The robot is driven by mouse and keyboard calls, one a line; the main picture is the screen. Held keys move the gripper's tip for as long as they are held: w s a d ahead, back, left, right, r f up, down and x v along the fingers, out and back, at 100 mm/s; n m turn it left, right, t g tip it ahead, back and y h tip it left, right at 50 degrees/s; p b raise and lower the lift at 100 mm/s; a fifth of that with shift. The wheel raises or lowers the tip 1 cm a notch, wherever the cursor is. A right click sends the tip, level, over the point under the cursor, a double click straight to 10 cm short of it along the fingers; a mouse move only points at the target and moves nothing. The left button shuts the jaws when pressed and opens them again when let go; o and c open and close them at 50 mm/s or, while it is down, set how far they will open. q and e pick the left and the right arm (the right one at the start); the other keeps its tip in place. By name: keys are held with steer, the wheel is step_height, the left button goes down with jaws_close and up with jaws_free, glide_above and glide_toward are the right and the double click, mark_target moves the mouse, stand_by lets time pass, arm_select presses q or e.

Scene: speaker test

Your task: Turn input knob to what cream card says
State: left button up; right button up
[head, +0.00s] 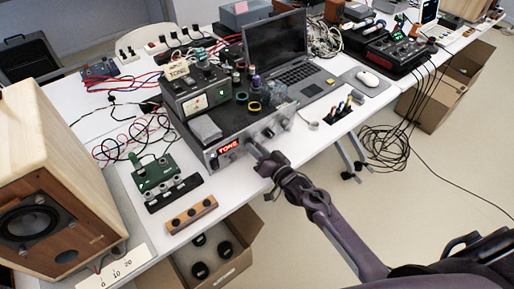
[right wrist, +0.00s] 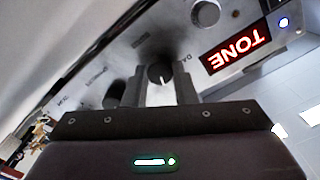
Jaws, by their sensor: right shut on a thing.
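The silver amplifier (head: 240,136) stands on the white table, and its red display (head: 228,146) reads TONE. The display also shows in the right wrist view (right wrist: 236,48), rotated. The cream card (head: 178,69) stands at the back of the black meter unit; its lower line looks like TONE, its upper line is too small to read. My right gripper (head: 259,153) is at the amplifier's front panel. In the right wrist view, its fingers (right wrist: 160,84) are shut on a dark knob (right wrist: 159,70) with a white pointer mark; printed labels around it are blurred. My left gripper is out of view.
The black meter unit (head: 205,92) and a grey block (head: 205,129) rest on the amplifier. A laptop (head: 290,60) is behind it. A green board (head: 157,174) and a wooden speaker (head: 50,180) stand at left. Open floor lies right of the table's front edge.

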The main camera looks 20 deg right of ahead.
steer(key=shift+m, duration=0.3)
steer(key=o, duration=1)
steer(key=v, duration=0.8)
steer(key=shift+w, duration=0.1)
